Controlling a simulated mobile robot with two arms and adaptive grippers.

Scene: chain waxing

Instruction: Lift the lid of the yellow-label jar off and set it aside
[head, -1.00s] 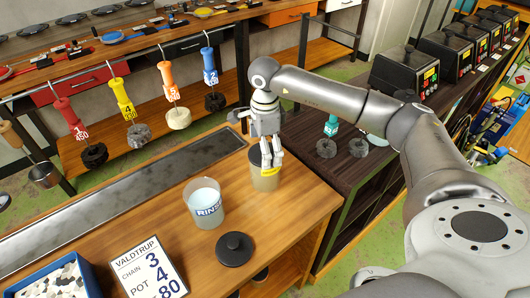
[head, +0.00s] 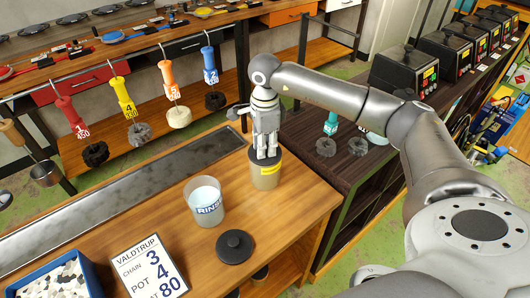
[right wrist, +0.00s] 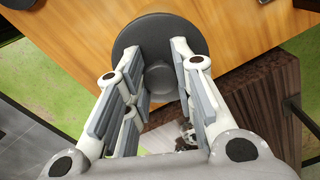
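The yellow-label jar (head: 265,179) stands upright on the wooden bench in the head view, holding a tan content. Its dark round lid (head: 254,154) is on it; the right wrist view shows the lid (right wrist: 158,27) from above with a round knob (right wrist: 160,82) in its middle. My right gripper (head: 267,157) points down at the lid from above. In the right wrist view its fingers (right wrist: 156,55) stand apart on either side of the knob, with gaps visible. My left gripper is not in view.
A RINSE jar (head: 205,204) stands left of the yellow-label jar. A sign card (head: 150,268) and a blue bin (head: 92,276) are at the lower left. Bare bench (head: 300,205) shows to the right.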

